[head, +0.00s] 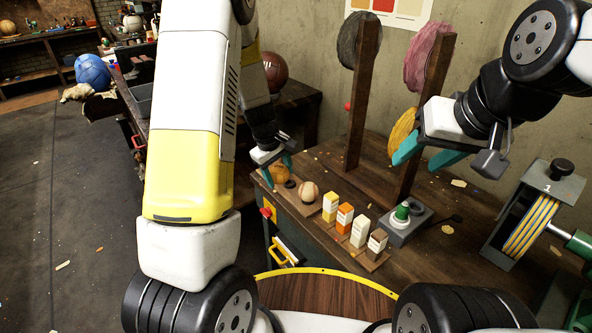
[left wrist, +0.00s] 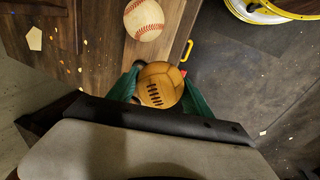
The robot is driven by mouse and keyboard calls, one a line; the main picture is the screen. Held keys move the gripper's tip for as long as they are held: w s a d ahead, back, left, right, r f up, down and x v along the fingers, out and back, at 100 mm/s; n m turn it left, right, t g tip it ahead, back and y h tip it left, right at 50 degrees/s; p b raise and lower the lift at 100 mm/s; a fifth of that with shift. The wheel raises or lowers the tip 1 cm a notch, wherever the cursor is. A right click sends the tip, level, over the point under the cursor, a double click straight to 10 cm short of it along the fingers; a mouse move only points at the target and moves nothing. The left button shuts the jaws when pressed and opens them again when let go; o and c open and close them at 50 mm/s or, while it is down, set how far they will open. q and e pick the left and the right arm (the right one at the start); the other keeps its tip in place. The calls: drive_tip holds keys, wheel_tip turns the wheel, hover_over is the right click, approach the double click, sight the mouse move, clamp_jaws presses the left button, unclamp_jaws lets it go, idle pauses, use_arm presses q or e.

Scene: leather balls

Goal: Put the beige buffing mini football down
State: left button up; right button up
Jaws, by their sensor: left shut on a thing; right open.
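The beige buffing mini football (head: 282,173) is a small tan ball with dark lacing. It shows clearly in the left wrist view (left wrist: 160,85), between the two teal fingers of my left gripper (left wrist: 160,95). In the head view my left gripper (head: 279,170) is shut on it at the left end of a wooden board (head: 292,202) on the workbench. I cannot tell whether the ball touches the board. A white baseball with red seams (head: 309,192) sits beside it on the board. My right gripper (head: 428,155) is open and empty above the bench, in front of a wooden post.
Several small bottles or boxes (head: 344,217) stand in a row right of the baseball. A grey unit with a green button (head: 402,216) is beyond them. Upright posts hold buffing wheels (head: 360,42). A belt machine (head: 532,215) is at the right. A yellow handle (head: 285,250) is below the bench's edge.

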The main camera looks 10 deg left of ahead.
use_arm(q)
drive_tip(key=w+d+r+n+y, duration=0.2)
drive_tip(key=w+r+n, duration=0.2)
drive_tip(key=w+n, duration=0.45)
drive_tip(key=shift+n, duration=0.95)
drive_tip(key=f, duration=0.3)
drive_tip(key=s+f, duration=0.1)
drive_tip(key=f, duration=0.5)
drive_tip(key=shift+s+f, duration=0.25)
drive_tip(key=shift+f, duration=0.2)
drive_tip(key=o, duration=1.1)
